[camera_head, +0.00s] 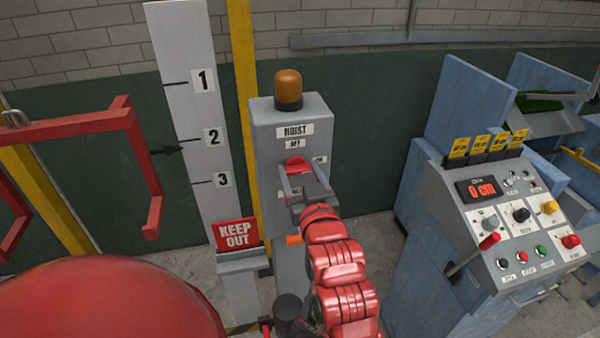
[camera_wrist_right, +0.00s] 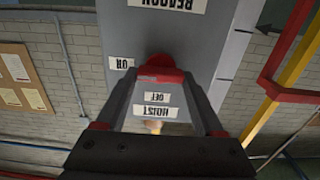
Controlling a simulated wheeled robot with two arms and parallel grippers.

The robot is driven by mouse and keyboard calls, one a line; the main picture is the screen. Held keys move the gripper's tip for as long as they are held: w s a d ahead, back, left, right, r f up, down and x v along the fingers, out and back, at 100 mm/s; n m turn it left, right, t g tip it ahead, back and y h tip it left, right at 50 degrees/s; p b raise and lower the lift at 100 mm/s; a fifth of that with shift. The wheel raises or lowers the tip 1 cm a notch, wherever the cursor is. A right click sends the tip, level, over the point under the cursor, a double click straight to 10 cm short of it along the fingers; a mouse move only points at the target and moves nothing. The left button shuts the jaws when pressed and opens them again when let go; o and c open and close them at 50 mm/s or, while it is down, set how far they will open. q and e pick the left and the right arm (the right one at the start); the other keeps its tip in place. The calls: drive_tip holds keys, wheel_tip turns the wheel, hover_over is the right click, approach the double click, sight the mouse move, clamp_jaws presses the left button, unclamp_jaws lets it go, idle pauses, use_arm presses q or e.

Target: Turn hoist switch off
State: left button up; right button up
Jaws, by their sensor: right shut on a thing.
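The hoist switch is a red knob (camera_head: 296,165) on the front of a grey control box (camera_head: 262,125), under the HOIST and OFF labels. My right gripper (camera_head: 302,180) is in front of the box with its fingers closed around the knob. In the right wrist view, upside down, the red knob (camera_wrist_right: 160,68) sits between the two fingertips. The OFF label (camera_wrist_right: 156,97) and an ON label (camera_wrist_right: 121,63) show near it. The knob's pointing direction is hard to tell because the fingers cover part of it. My left gripper is out of view.
An amber beacon (camera_head: 288,90) tops the box. A numbered white scale post (camera_head: 190,105) and KEEP OUT sign (camera_head: 236,234) stand left of it, with a red frame (camera_head: 75,126) further left. A console (camera_head: 505,215) reading 0 CM stands right.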

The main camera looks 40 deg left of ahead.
drive_tip(key=n+b, duration=0.2)
drive_tip(key=b, duration=0.1)
drive_tip(key=n+b, duration=0.2)
drive_tip(key=b, duration=0.1)
drive_tip(key=shift+f, duration=0.4)
drive_tip(key=n+b, duration=0.2)
drive_tip(key=n, duration=0.1)
drive_tip(key=shift+s+a+r, duration=0.1)
drive_tip(key=shift+n+b, duration=0.35)
drive_tip(key=shift+n, duration=1.45)
drive_tip(key=shift+r+n, duration=0.15)
drive_tip(key=shift+n, duration=0.75)
drive_tip(key=shift+n+p, duration=0.5)
drive_tip(key=shift+n, duration=0.4)
drive_tip(key=shift+n+p, duration=1)
drive_tip(key=shift+n, duration=0.8)
